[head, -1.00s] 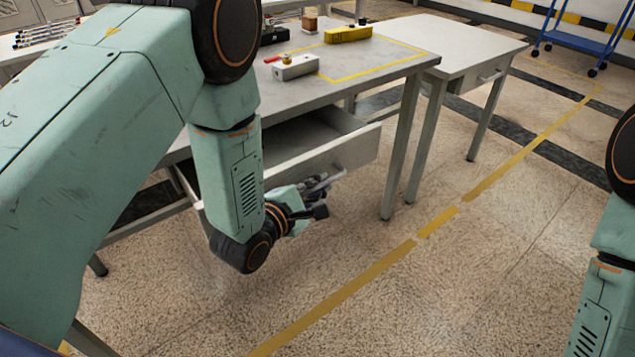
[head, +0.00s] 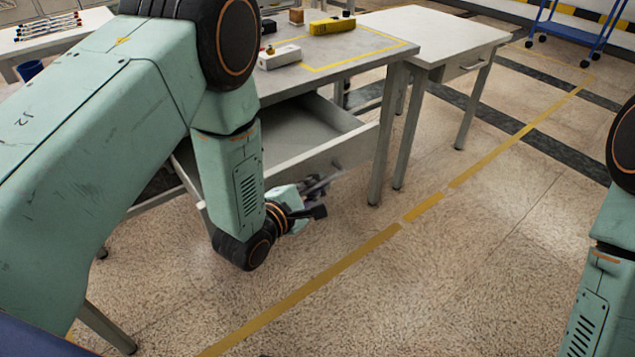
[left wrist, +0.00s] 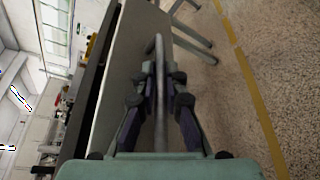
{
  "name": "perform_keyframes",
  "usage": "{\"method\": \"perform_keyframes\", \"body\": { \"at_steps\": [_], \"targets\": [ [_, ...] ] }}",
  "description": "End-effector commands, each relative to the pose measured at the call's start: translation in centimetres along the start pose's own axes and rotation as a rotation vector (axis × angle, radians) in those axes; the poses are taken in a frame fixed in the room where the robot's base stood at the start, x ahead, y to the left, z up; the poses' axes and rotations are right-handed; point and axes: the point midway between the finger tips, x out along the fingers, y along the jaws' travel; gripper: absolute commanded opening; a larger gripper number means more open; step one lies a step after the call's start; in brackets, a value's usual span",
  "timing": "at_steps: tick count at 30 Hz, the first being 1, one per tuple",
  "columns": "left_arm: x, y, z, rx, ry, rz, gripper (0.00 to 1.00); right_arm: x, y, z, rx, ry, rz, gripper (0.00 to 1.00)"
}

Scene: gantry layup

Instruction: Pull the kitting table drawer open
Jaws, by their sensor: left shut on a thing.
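The kitting table (head: 340,68) has a grey top with a yellow outline on it. Its drawer (head: 325,152) is pulled out, and I can see into the grey interior from above. My left gripper (head: 318,186) is low at the drawer's front face, partly hidden by my own wrist. In the left wrist view my left gripper (left wrist: 160,90) has its two dark fingers closed on the drawer's bar handle (left wrist: 160,50). The drawer front (left wrist: 125,75) shows just left of the fingers there. My right gripper is outside both views; only part of my right arm shows at the right edge.
A white box (head: 280,57) and a yellow box (head: 332,25) stand on the tabletop. A second table (head: 430,30) is to the right, and a blue cart (head: 570,35) stands farther back. The speckled floor (head: 450,260) in front is clear.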

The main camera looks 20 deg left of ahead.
Motion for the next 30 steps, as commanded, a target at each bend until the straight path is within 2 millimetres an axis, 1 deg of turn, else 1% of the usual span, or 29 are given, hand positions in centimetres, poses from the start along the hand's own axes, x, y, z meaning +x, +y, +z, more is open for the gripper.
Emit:
{"method": "perform_keyframes", "body": {
  "at_steps": [19,20,23,30],
  "targets": [
    [0.11,0.25,-0.22,-0.001,0.001,0.003,0.0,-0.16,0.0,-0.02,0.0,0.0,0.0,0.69],
    [0.11,0.24,-0.21,-0.001,0.001,0.003,0.12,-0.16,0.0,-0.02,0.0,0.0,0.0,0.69],
    [0.09,0.2,-0.16,-0.001,0.0,0.003,0.21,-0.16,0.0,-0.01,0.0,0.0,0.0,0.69],
    [0.05,0.1,-0.05,-0.001,0.0,0.002,0.21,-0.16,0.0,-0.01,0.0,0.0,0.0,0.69]
  ]
}}
